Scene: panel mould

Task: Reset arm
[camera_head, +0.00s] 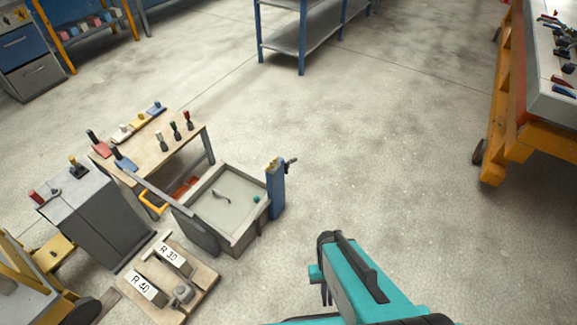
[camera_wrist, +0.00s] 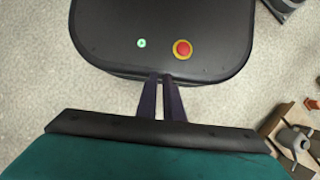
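My arm reaches in from the bottom of the head view, with teal and black links. My gripper (camera_head: 327,299) points down over bare floor, right of the mould and bench. In the wrist view my gripper (camera_wrist: 161,78) shows two dark fingers with a narrow gap between them. Nothing is held in the gap. Beyond the fingers lies a black rounded part of my own base, with a green light and a red button on a yellow ring.
At left stand a grey panel mould (camera_head: 256,229), a grey cabinet (camera_head: 112,232), a wooden tool table (camera_head: 150,163) and a board with R 30 and R 40 blocks (camera_head: 205,284). An orange-framed workbench (camera_head: 530,137) is at right. The middle floor is clear.

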